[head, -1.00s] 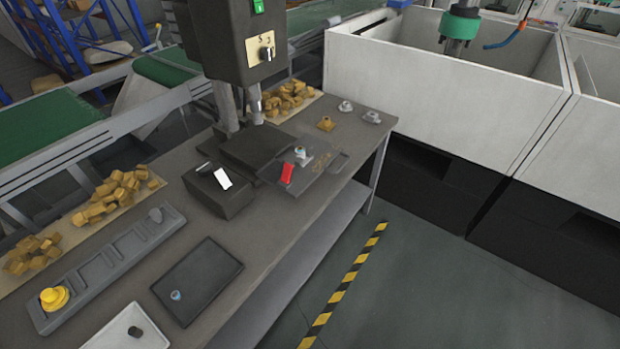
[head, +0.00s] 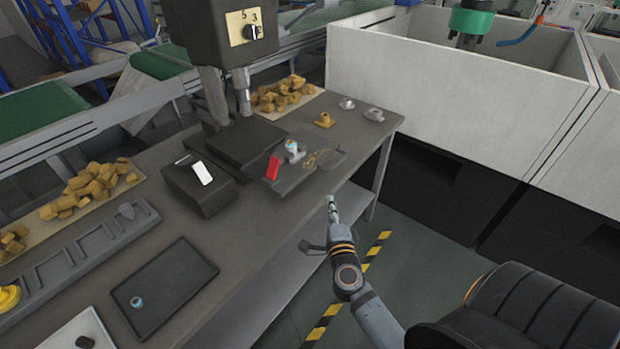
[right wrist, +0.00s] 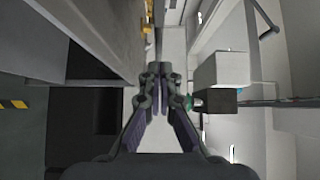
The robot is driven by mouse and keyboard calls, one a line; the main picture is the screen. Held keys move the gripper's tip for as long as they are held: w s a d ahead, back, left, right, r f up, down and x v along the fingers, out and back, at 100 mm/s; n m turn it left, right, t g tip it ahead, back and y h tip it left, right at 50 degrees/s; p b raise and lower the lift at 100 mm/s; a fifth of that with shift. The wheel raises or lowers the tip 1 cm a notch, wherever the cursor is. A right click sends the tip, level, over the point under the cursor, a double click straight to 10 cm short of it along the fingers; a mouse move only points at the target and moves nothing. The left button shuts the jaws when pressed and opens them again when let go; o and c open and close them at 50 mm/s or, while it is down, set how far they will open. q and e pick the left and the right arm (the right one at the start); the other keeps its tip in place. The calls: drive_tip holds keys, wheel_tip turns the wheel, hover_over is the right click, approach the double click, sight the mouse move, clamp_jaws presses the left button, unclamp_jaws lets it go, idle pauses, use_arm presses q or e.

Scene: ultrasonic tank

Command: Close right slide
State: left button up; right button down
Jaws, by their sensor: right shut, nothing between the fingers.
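The slide (head: 290,180) is a flat dark plate jutting out from the base of the press (head: 225,28) toward the table's front edge. My right gripper (head: 331,203) is beside the table's front edge, to the right of and apart from the slide. Its fingers are together and hold nothing; the right wrist view shows the closed fingertips (right wrist: 160,70) too. The slide cannot be made out in the right wrist view. My left gripper is not in view.
A black box with a white switch (head: 199,187) stands left of the slide. A dark tray (head: 168,285) lies at the front left. White tanks (head: 430,110) stand beyond the table's right end.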

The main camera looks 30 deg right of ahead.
sight(312, 170)
drive_tip(key=x, duration=0.3)
drive_tip(key=a+x, duration=0.1)
drive_tip(key=x, duration=0.3)
drive_tip(key=a+x, duration=0.1)
drive_tip(key=x, duration=0.2)
drive_tip(key=shift+w+d+p, duration=0.15)
drive_tip(key=shift+w+p, duration=0.15)
drive_tip(key=shift+w, duration=0.35)
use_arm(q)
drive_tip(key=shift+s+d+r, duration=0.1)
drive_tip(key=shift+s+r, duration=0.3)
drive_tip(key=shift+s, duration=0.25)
use_arm(e)
drive_tip(key=shift+w, duration=0.4)
drive_tip(key=shift+w+a, duration=0.1)
drive_tip(key=shift+a, duration=0.15)
